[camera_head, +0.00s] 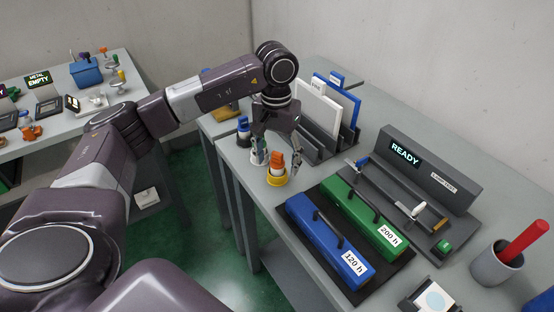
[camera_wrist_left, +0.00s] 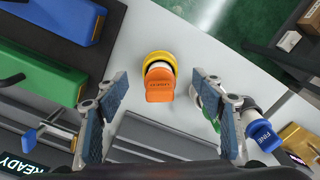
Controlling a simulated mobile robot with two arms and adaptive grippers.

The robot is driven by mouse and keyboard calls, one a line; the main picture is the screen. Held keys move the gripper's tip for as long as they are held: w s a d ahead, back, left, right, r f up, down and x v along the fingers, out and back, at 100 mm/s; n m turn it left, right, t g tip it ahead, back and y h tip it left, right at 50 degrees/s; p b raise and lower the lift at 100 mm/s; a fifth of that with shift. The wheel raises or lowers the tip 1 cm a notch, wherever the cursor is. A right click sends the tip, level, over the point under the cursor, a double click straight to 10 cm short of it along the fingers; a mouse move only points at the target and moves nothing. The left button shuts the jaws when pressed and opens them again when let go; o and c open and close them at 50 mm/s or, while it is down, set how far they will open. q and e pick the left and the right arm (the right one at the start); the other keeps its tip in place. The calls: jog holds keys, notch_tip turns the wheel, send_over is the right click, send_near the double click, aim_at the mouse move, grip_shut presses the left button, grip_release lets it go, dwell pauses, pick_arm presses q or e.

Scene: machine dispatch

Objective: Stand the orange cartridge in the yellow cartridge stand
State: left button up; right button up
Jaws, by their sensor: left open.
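The orange cartridge (camera_head: 278,161) has an orange top and a white lower body. It stands upright in the round yellow cartridge stand (camera_head: 277,179) near the table's edge. In the left wrist view the orange cartridge (camera_wrist_left: 160,90) points towards the camera, with the rim of the yellow stand (camera_wrist_left: 157,57) around its base. My left gripper (camera_head: 277,167) is open, with its fingers apart on either side of the cartridge. In the left wrist view, clear gaps show between the gripper (camera_wrist_left: 159,77) fingers and the cartridge. My right gripper is not in view.
A blue-topped cartridge (camera_head: 243,127) and a green one (camera_wrist_left: 209,102) stand close to my left gripper. A grey rack (camera_head: 317,152) with panels is behind. Blue (camera_head: 328,246) and green (camera_head: 362,218) cases lie in front. A red rod leans in a grey cup (camera_head: 493,265).

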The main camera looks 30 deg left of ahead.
pick_arm(q)
jog(key=shift+r, duration=0.1)
dwell(0.5)
jog(key=shift+r+p, duration=1.8)
jog(key=shift+r, duration=1.15)
jog(key=shift+f, duration=0.1)
